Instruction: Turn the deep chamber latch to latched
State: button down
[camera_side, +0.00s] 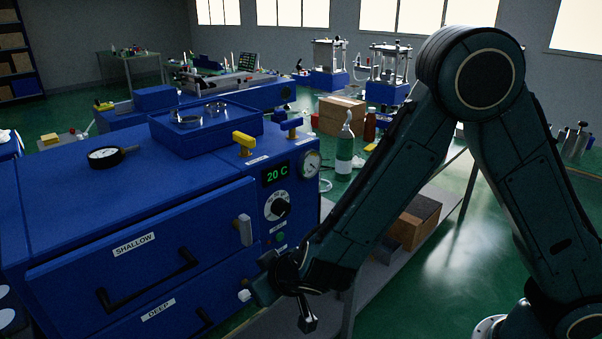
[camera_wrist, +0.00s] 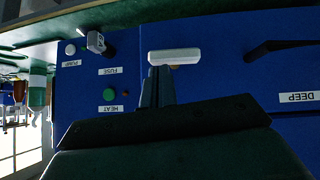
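The deep chamber latch is a pale bar (camera_wrist: 174,56) on the blue press front, beside the DEEP label (camera_wrist: 299,97). It lies level across the upside-down wrist view. In the side view only a small white end of the latch (camera_side: 244,296) shows, the rest hidden behind my gripper. My gripper (camera_side: 259,289) is close to the latch at the lower front of the press. In the wrist view its dark fingertips (camera_wrist: 158,70) are together, right against the latch's lower edge in the picture. I cannot tell whether they touch it. Nothing shows between them.
The shallow chamber's grey latch (camera_side: 242,230) stands upright above. Black drawer handles (camera_side: 150,283) stick out at left. A dial (camera_side: 279,207), a green button (camera_wrist: 109,94) and a grey fitting (camera_wrist: 96,42) are on the control side. A grey bench (camera_side: 290,322) lies below my arm.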

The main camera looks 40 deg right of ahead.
jog(key=shift+s+d+f, duration=0.15)
jog(key=shift+f, duration=0.3)
jog(key=shift+a+r, duration=0.25)
jog(key=shift+a, duration=0.55)
jog(key=shift+r, duration=0.2)
jog(key=s+r, duration=0.6)
jog(key=r, duration=0.5)
jog(key=shift+s+d, duration=0.35)
jog(key=shift+d, duration=0.1)
jog(key=shift+r, duration=0.1)
